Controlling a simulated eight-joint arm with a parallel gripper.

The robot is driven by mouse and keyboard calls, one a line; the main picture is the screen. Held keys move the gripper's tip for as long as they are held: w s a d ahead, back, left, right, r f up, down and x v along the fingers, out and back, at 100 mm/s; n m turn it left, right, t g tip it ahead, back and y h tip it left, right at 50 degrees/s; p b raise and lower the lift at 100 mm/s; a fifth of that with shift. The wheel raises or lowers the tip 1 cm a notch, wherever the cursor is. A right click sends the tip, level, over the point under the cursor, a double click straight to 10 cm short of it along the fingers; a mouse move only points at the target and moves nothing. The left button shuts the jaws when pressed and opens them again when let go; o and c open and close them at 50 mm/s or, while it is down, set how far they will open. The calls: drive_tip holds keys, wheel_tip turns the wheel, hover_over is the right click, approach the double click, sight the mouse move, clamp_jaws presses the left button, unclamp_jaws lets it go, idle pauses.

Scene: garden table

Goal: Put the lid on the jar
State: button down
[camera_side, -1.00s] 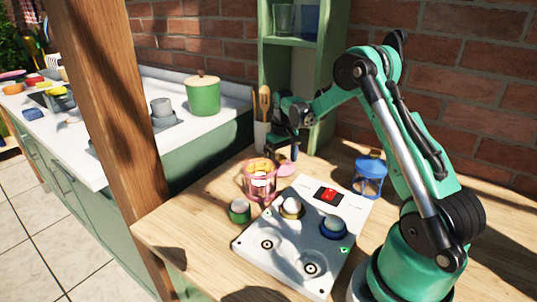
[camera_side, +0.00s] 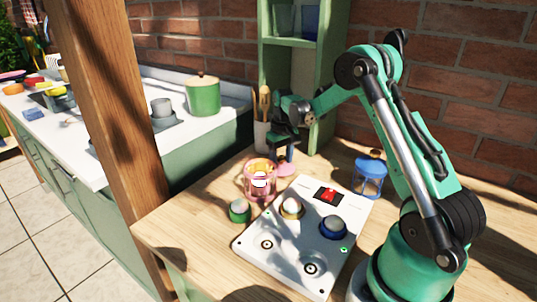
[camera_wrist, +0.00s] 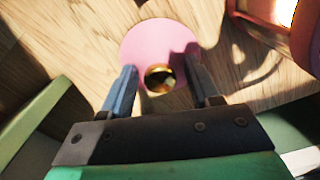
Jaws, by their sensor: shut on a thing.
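The pink round lid (camera_wrist: 155,42) has a gold knob (camera_wrist: 160,78). It shows in the side view (camera_side: 286,170) at the table's back edge, to the right of and behind the pink see-through jar (camera_side: 250,184). My gripper (camera_side: 285,156) points down over the lid, its fingers on either side of the knob. In the wrist view my gripper (camera_wrist: 160,80) is shut on the knob. Whether the lid touches the table is unclear. The jar is upright with its top uncovered and orange and white contents; part of it shows in the wrist view (camera_wrist: 301,35).
A white panel (camera_side: 260,240) carries round pieces. A green round piece (camera_side: 239,211) stands beside it. A blue jar (camera_side: 369,176) stands to the right. A utensil holder (camera_side: 262,136) and a green shelf (camera_side: 328,75) are behind my gripper.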

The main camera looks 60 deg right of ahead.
wheel_tip(320, 180, up, 19)
drive_tip(key=s+a+f+n, duration=0.1)
drive_tip(key=a+n, duration=0.1)
drive_tip(key=a, duration=0.9)
drive_tip(key=a+f+n, duration=0.2)
drive_tip(key=a, duration=0.9)
wheel_tip(320, 180, up, 4)
drive_tip(key=m, duration=0.4)
hover_over(281, 157)
drive_tip(key=shift+s+d+f, duration=0.1)
drive_tip(key=shift+f, duration=0.05)
drive_tip(key=shift+f, duration=0.1)
wheel_tip(281, 157, down, 20)
drive_tip(key=shift+r, duration=0.25)
drive_tip(key=c, duration=0.5)
unclamp_jaws()
drive_tip(key=shift+c, duration=0.2)
